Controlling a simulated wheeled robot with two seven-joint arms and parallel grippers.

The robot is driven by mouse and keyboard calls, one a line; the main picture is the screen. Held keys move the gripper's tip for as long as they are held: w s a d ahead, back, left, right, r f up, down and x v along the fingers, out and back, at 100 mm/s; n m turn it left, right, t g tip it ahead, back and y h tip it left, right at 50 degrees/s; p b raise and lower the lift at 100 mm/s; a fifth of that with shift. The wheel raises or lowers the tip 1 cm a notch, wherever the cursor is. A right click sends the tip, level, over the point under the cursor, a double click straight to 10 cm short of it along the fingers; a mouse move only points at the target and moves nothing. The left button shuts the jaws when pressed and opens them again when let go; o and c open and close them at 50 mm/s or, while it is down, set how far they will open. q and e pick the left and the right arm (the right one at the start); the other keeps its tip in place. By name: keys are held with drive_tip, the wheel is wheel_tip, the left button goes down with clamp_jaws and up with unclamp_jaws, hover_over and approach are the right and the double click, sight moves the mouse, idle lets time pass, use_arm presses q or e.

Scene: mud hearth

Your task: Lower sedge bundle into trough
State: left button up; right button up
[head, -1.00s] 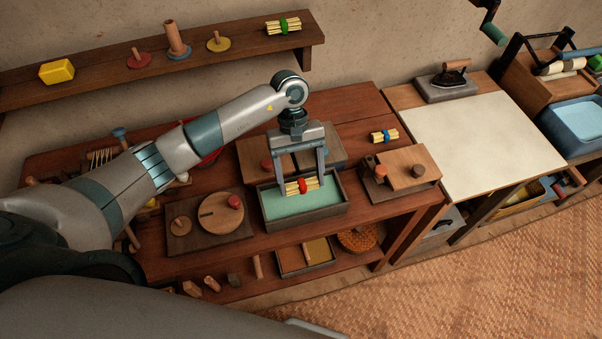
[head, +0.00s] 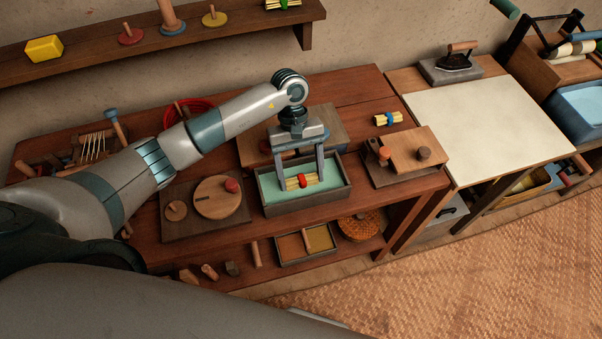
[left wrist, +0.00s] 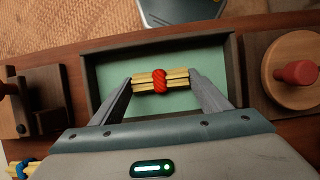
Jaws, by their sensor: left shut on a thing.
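The sedge bundle (head: 299,181) is a short sheaf of yellow stalks tied with a red band. My left gripper (head: 299,179) points down and is shut on the bundle, one finger at each end; the left wrist view shows the same bundle (left wrist: 160,81) between the fingers. The trough (head: 308,205) is a dark grey tray with a pale green floor. The bundle is within the trough's outline, low over the floor. I cannot tell whether it touches the floor. My right gripper is not in view.
A board with a round wooden disc (head: 215,199) stands left of the trough. A block stand (head: 411,148) and a blue-tied bundle (head: 387,119) are at the right. A green-tied bundle (head: 284,4) lies on the wall shelf (head: 230,34). A pale-topped table (head: 487,121) stands further right.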

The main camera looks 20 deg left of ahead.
use_arm(q)
drive_tip(key=o, duration=1.1)
drive_tip(key=shift+r, duration=0.15)
drive_tip(key=shift+w+a+r+b, duration=0.15)
drive_tip(key=shift+w+r+b, duration=0.2)
drive_tip(key=shift+r, duration=0.15)
drive_tip(key=b+v, duration=0.5)
drive_tip(key=v, duration=1.1)
drive_tip(key=shift+s+r, duration=0.1)
drive_tip(key=shift+s, duration=0.05)
